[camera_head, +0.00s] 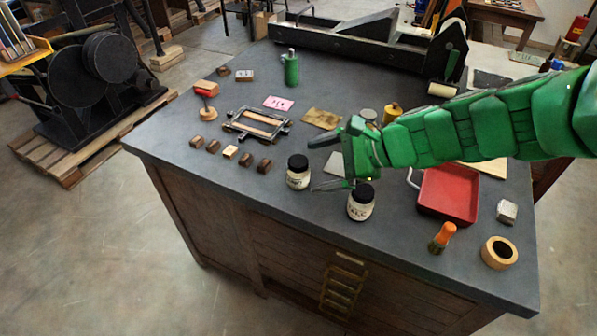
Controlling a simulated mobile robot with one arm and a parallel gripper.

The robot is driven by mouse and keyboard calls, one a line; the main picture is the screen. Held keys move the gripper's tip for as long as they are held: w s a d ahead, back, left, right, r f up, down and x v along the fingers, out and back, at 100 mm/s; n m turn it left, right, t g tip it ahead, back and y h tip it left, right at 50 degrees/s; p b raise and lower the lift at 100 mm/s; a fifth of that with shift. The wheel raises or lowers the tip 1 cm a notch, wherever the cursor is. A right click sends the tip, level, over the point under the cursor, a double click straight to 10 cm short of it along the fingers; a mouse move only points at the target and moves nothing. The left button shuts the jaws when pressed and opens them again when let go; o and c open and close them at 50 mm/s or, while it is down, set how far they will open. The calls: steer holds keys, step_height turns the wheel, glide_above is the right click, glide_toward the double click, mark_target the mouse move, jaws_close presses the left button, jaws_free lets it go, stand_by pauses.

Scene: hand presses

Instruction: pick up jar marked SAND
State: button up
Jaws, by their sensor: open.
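Two white jars with black lids stand upright near the front edge of the workbench (240,215). The left jar (298,175) has a small label that I cannot read surely; it may say SAND. The right jar (360,206) has a label that looks like TALC. My gripper (326,163) is open and empty, its fingers pointing left toward the left jar. One finger is on the far side and one on the near side. I cannot tell whether the fingertips touch the left jar. The right jar stands just in front of my gripper.
A red tray (447,194), an orange-handled tool (441,238) and a tape roll (499,253) lie to the right. A metal frame (257,124) and several small blocks (230,152) lie to the left. A green bottle (291,68) stands farther back.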

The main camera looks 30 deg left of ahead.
steer(key=w+a+f+m+y, duration=0.2)
steer(key=w+a+m, duration=0.2)
steer(key=w+a, duration=0.1)
steer(key=m+t, duration=0.2)
steer(key=m, duration=0.3)
glide_above(307, 165)
step_height(307, 165, down, 3)
steer(key=shift+w+d+f, duration=0.1)
steer(key=shift+w+d, duration=0.05)
steer(key=shift+f, duration=3.3)
steer(key=shift+a+f+y, duration=0.2)
steer(key=shift+y, duration=0.1)
steer(key=shift+x, duration=2.35)
steer(key=c, duration=1.2)
steer(key=shift+d, duration=0.1)
